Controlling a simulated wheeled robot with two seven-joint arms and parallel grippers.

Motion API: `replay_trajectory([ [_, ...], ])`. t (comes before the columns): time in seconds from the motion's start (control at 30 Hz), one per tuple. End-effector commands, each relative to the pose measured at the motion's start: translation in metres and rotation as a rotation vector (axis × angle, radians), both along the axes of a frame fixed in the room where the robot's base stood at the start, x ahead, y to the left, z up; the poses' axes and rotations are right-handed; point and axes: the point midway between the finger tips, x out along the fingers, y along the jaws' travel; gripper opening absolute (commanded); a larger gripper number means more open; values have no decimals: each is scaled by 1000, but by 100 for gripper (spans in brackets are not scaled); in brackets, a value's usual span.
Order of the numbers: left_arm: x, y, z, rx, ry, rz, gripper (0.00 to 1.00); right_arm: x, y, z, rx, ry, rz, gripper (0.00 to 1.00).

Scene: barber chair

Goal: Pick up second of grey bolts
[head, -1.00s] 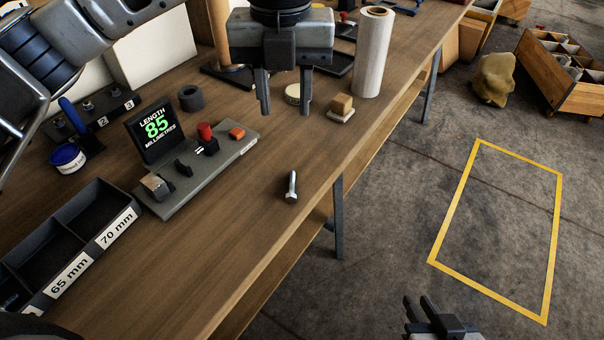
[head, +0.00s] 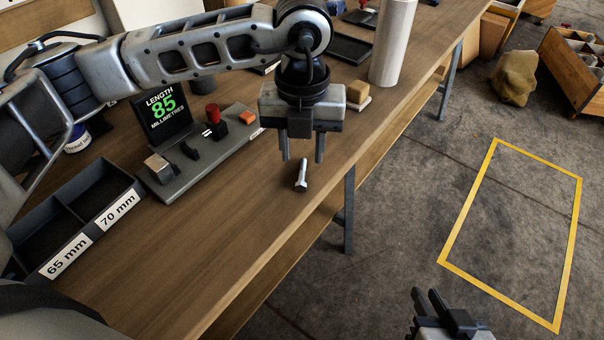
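A grey bolt (head: 301,175) lies on the wooden bench near its front edge. My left gripper (head: 303,158) points down right over the bolt, with its two fingers apart on either side of the bolt's upper end. The bolt is not visibly gripped, and I cannot tell how far above the bench the fingertips are. My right gripper (head: 430,303) is at the bottom of the view, over the floor away from the bench, with its fingers apart and nothing between them.
A measuring device (head: 200,160) with a display reading 85 stands left of the bolt. A black divided bin (head: 85,215) labelled 65 mm and 70 mm is at the left. A wooden block (head: 357,93) and a white roll (head: 392,45) stand behind. Bare bench (head: 200,260) lies in front.

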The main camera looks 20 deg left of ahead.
Motion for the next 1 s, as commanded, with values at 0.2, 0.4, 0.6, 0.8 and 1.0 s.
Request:
replay_trajectory([
  [0.2,-3,0,-34,2,5,2,36,0,0,2,1,1,0,19],
  [0.4,-2,0,-47,1,2,1,36,-1,0,0,-1,7,-1,19],
  [0.6,-2,0,-47,1,1,1,31,0,0,0,0,5,-1,19],
  [0.8,-2,0,-47,1,2,1,0,0,0,1,0,3,-1,19],
  [1.0,-2,0,-47,1,1,1,0,1,0,1,-1,2,-2,19],
])
